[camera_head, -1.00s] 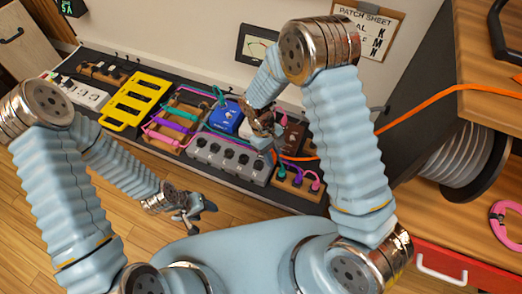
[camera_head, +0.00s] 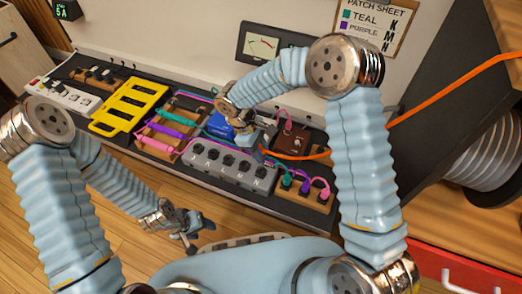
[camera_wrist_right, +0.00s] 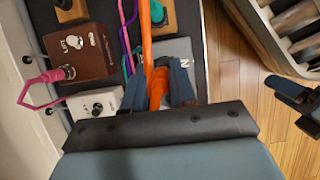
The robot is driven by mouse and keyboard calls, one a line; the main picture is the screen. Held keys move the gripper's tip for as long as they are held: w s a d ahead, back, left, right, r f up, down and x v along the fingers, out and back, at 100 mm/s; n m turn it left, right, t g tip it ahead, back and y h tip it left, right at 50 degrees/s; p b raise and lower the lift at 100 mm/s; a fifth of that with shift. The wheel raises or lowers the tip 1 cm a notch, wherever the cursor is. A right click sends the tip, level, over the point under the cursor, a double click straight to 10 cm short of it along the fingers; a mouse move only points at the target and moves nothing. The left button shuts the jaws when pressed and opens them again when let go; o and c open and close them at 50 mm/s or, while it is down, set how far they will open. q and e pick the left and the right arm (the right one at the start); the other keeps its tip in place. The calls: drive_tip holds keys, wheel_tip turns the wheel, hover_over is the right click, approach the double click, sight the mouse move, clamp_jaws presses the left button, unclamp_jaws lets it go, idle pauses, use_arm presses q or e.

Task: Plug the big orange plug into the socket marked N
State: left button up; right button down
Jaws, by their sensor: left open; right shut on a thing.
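The big orange plug (camera_wrist_right: 158,88) is held between the fingers of my right gripper (camera_wrist_right: 160,78), which is shut on it. Its orange cable (camera_wrist_right: 147,35) runs away from it and also shows in the head view (camera_head: 430,106). My right gripper (camera_head: 257,149) is over the back right part of the grey socket box (camera_head: 228,170). The letter N on the grey box (camera_wrist_right: 184,62) shows beside a finger in the wrist view. The plug's tip and the N socket's opening are hidden. My left gripper (camera_head: 190,228) is open and empty over the floor in front of the board.
A brown pedal (camera_head: 291,143) with a pink plug, a blue pedal (camera_head: 221,126) and a wooden block with several plugs (camera_head: 305,188) surround the grey box. A yellow rack (camera_head: 130,103) stands left. A cable reel (camera_head: 485,155) is at right.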

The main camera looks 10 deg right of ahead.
drive_tip(key=shift+f+b, duration=2.1)
drive_tip(key=shift+f, duration=1.15)
drive_tip(key=c, duration=0.8)
unclamp_jaws()
drive_tip(key=shift+r, duration=0.1)
drive_tip(key=p+v, duration=0.3)
drive_tip(key=v, duration=1)
drive_tip(key=shift+a+r, duration=0.1)
drive_tip(key=shift+r, duration=0.2)
